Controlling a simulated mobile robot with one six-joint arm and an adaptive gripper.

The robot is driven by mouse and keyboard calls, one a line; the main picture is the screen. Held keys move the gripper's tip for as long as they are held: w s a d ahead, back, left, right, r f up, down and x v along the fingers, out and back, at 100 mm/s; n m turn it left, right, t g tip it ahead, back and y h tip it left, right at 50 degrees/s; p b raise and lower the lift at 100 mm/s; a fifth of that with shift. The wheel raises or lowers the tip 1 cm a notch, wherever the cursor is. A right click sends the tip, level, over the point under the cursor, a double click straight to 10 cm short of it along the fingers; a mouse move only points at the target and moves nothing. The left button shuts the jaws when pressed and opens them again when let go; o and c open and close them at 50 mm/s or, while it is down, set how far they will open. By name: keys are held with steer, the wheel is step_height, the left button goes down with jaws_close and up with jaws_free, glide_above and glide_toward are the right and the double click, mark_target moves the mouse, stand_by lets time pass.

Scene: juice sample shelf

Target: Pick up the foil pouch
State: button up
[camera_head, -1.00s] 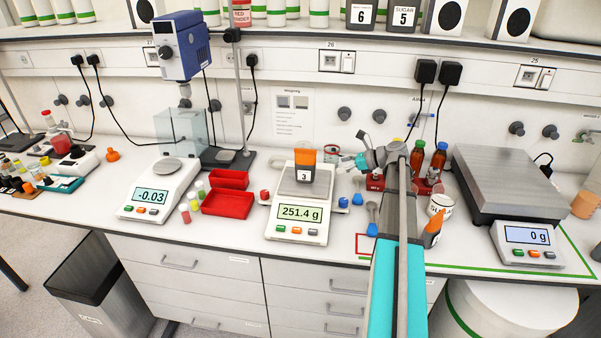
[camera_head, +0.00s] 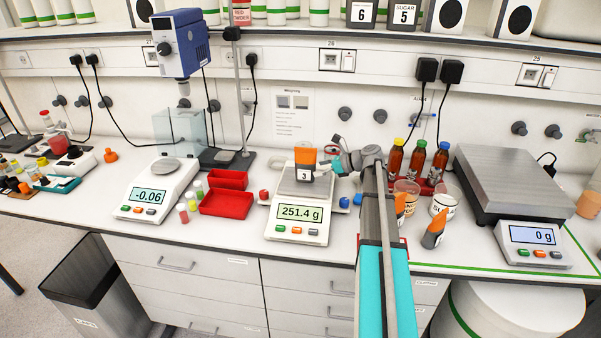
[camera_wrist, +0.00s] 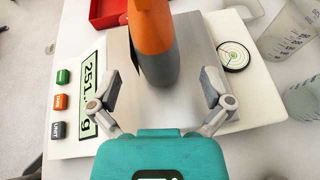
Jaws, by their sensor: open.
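My gripper (camera_wrist: 160,84) is open, with one finger on each side of the pouch's line. Whether the pouch is fully between the pads is unclear. In the head view my gripper (camera_head: 336,162) is just right of the pouch.
The balance (camera_head: 298,225) reads 251.4 g. Red trays (camera_head: 226,203) lie to its left. Two similar orange and grey items (camera_head: 434,234), beakers (camera_head: 445,200) and several capped bottles (camera_head: 418,160) stand right of my arm. A large scale (camera_head: 510,185) is at far right.

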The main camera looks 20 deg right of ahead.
mark_target(305, 171)
steer(key=shift+a, duration=0.1)
steer(key=shift+b+x, duration=1)
steer(key=shift+x, duration=1.55)
jaws_close()
